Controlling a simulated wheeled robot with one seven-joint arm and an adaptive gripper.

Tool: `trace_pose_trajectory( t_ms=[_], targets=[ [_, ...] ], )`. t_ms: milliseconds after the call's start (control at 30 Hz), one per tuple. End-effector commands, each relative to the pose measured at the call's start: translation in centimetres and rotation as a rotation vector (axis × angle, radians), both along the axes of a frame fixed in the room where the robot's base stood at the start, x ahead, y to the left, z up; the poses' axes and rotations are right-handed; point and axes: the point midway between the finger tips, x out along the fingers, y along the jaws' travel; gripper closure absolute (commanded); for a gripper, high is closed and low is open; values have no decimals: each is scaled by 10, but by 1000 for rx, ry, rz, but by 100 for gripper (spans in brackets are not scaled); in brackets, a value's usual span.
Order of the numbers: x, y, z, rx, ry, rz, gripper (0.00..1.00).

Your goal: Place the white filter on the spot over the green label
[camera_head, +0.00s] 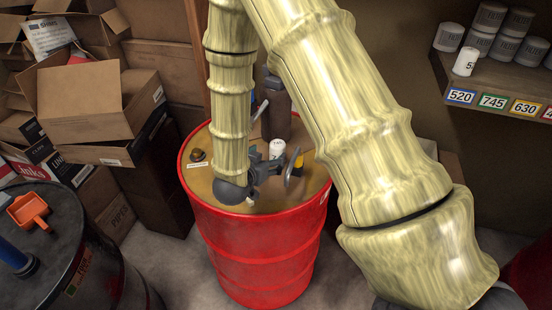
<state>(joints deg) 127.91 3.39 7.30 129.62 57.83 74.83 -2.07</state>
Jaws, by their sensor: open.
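A white filter (277,147) with dark print stands upright on top of the red drum (262,250). My gripper (276,168) is open, low over the drum top, with its fingers pointing right. The filter shows just behind and between the fingers. I cannot tell whether they are around it or only in front of it; its lower part is hidden. The green label (492,102), reading 745, is on the shelf front at the upper right. The shelf top directly above it looks bare near the edge. Another white filter (466,61) stands on that shelf, nearer the blue label (461,96).
Several grey filters (480,40) stand farther back on the shelf. A yellow-and-black item (292,157), a dark cylinder (277,115) and a small brown knob (198,155) are on the red drum. A dark drum (70,250) with an orange scoop (28,210) and stacked boxes (100,100) occupy the left.

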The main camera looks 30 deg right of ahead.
Motion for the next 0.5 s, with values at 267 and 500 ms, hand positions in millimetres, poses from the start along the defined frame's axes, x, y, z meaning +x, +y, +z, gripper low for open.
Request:
trace_pose_trajectory(
  t_ms=[267,500],
  targets=[
    [4,-9,-10,1,1,-4,23],
    [22,-33,-21,1,1,-3,23]
  ],
)
